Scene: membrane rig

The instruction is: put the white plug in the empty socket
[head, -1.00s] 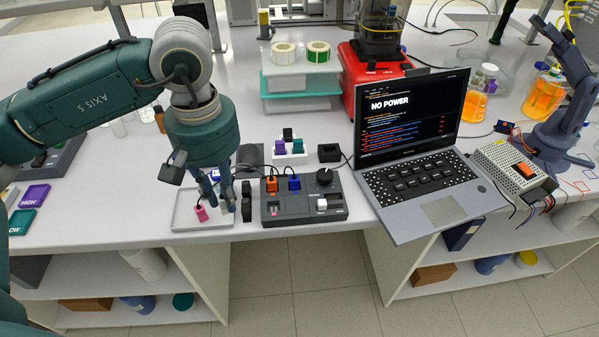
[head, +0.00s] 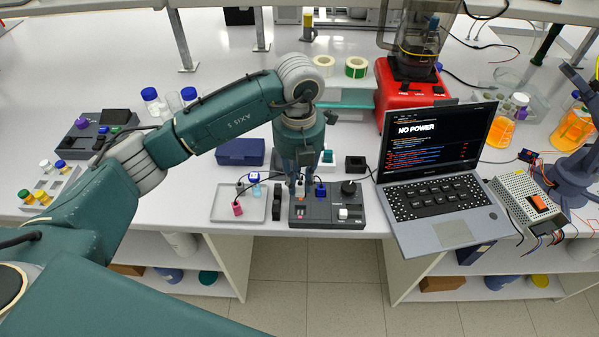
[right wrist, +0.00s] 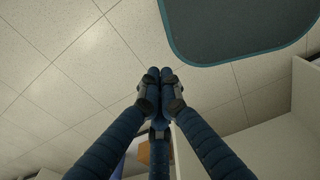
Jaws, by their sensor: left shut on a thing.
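My left gripper (head: 300,190) points down over the left part of the dark control box (head: 327,222). It is shut on a small pale piece, the white plug (head: 300,181), which is mostly covered by the fingers. I cannot tell whether the plug touches a socket. A blue plug (head: 320,189) stands in the box just right of the fingers. The orange plug does not show now. A pink plug (head: 237,208) lies in the grey tray (head: 224,213) to the left. My right gripper (right wrist: 160,75) is shut and empty above the floor in the right wrist view.
A laptop (head: 438,160) reading "NO POWER" stands right of the box. A black block (head: 277,202) stands between tray and box. A dark blue box (head: 240,152) and a red machine (head: 408,97) are behind. The table's front edge is close.

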